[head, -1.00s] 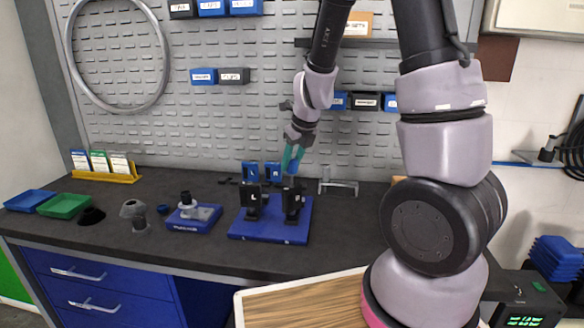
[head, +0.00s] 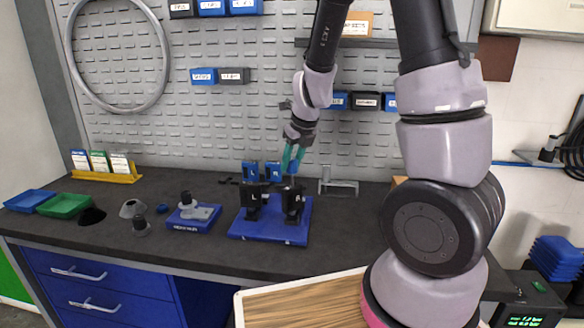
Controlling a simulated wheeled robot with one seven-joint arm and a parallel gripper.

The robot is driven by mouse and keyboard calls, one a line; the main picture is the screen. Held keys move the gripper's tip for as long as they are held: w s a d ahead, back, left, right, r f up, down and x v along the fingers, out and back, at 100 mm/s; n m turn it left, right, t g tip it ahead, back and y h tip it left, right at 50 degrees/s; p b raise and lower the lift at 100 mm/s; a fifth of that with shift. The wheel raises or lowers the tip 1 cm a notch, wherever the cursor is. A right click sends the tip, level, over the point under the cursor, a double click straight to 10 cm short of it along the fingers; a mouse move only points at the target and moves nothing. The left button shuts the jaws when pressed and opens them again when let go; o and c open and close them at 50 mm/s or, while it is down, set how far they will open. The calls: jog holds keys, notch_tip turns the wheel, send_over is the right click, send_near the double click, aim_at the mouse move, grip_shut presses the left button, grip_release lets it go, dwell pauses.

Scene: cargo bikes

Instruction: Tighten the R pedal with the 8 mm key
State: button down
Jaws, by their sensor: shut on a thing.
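The R pedal (head: 292,204) is a black block with a white R, upright at the right side of a blue fixture base (head: 266,237). The L pedal (head: 253,203) stands to its left. My gripper (head: 291,158) points down just above and behind the R pedal, with teal at its end. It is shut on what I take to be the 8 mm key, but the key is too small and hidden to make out. I cannot tell whether the key touches the pedal.
Two blue holders (head: 261,171) stand behind the pedals, close to my gripper. A grey metal bracket (head: 338,186) is to the right. A blue stand (head: 193,219) with grey parts is to the left. Green (head: 63,206) and blue (head: 28,201) trays lie far left. The dark bench front is clear.

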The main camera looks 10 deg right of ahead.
jog(key=shift+w+r, duration=0.1)
jog(key=shift+r, duration=0.25)
jog(key=shift+d, duration=0.1)
jog(key=shift+n, duration=0.5)
jog(key=n+y, duration=0.1)
jog(key=n, duration=0.2)
jog(key=shift+w+g, duration=0.1)
jog(key=shift+g, duration=0.2)
jog(key=n+g+y, duration=0.1)
jog(key=n, duration=0.3)
jog(key=n+g+y, duration=0.1)
jog(key=n, duration=0.3)
jog(key=shift+g, duration=0.4)
jog(key=n+g, duration=0.1)
jog(key=n, duration=0.3)
